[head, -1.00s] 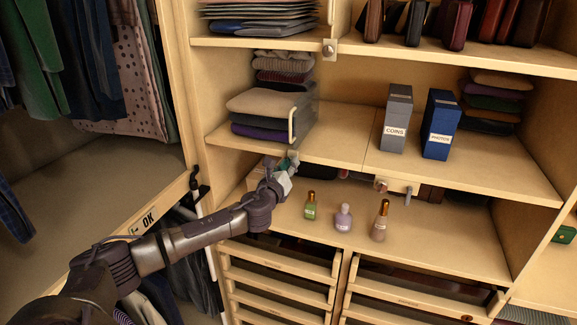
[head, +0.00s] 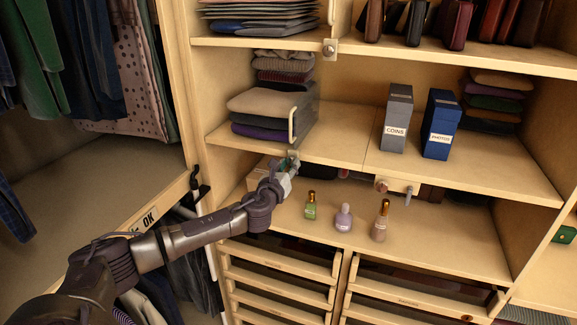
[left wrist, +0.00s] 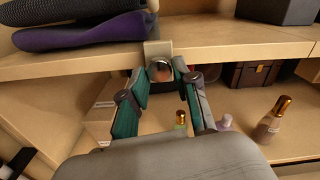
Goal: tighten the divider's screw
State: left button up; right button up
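The divider (head: 305,112) is a dark upright panel with a pale front edge, standing on the middle shelf to the right of a stack of folded clothes. In the left wrist view a pale bracket (left wrist: 158,48) sits at the shelf's front edge, with a round metallic screw knob (left wrist: 160,71) below it. My left gripper (head: 291,162) is just under this shelf edge. In the left wrist view its green-sided fingers (left wrist: 162,72) are apart, one on each side of the knob, with gaps visible. In the head view the gripper hides the knob. My right gripper is out of view.
Green, lilac and brown bottles (head: 343,217) stand on the lower shelf right of my gripper. Grey and blue boxes (head: 396,120) stand above. Drawers (head: 285,258) lie below.

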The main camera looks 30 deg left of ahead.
pick_arm(q)
jog(key=shift+o, duration=1.3)
jog(key=shift+s, duration=0.1)
jog(key=v, duration=1.1)
jog(key=shift+s+d, duration=0.2)
jog(key=shift+s, duration=0.2)
